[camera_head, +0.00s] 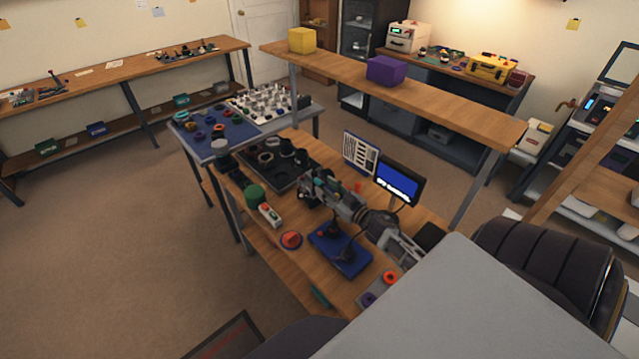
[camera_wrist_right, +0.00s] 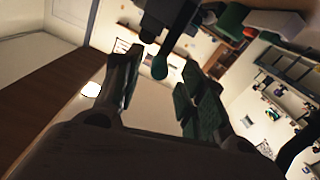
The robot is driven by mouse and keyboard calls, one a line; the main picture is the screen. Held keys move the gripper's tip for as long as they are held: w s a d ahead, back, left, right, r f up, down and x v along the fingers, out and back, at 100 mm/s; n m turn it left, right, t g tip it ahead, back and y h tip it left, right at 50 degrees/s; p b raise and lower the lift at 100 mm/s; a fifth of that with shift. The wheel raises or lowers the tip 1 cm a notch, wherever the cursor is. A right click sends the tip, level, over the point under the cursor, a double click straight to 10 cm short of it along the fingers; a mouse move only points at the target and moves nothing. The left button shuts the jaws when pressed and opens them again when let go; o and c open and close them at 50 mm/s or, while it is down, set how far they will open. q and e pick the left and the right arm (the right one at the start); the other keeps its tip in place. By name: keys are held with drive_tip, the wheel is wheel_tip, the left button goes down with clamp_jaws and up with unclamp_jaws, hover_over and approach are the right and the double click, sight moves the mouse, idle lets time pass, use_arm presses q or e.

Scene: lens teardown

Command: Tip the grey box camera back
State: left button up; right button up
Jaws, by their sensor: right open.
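My right gripper (camera_head: 308,187) is over the wooden workbench (camera_head: 285,270), near the right edge of a black mat with dark lens parts. In the right wrist view the right gripper (camera_wrist_right: 160,64) has its fingers apart. A dark grey boxy thing (camera_wrist_right: 168,14) shows at the top of that view, with a short rod ending in a teal knob between or beyond the fingertips. It may be the grey box camera, but I cannot tell for sure. I see no clear contact. In the head view my right gripper and arm hide part of the bench. My left gripper is out of view.
A blue stand (camera_head: 340,250) lies close under my right arm. A screen (camera_head: 398,180) and a printed panel (camera_head: 361,153) stand behind it. A green dome (camera_head: 254,196) and a control box (camera_head: 269,214) are left. A raised shelf (camera_head: 430,95) bears yellow and purple boxes.

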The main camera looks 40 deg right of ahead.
sight(322, 186)
drive_tip(key=shift+w+a, duration=0.15)
drive_tip(key=shift+w, duration=1.9)
drive_tip(key=shift+c, duration=0.2)
clamp_jaws()
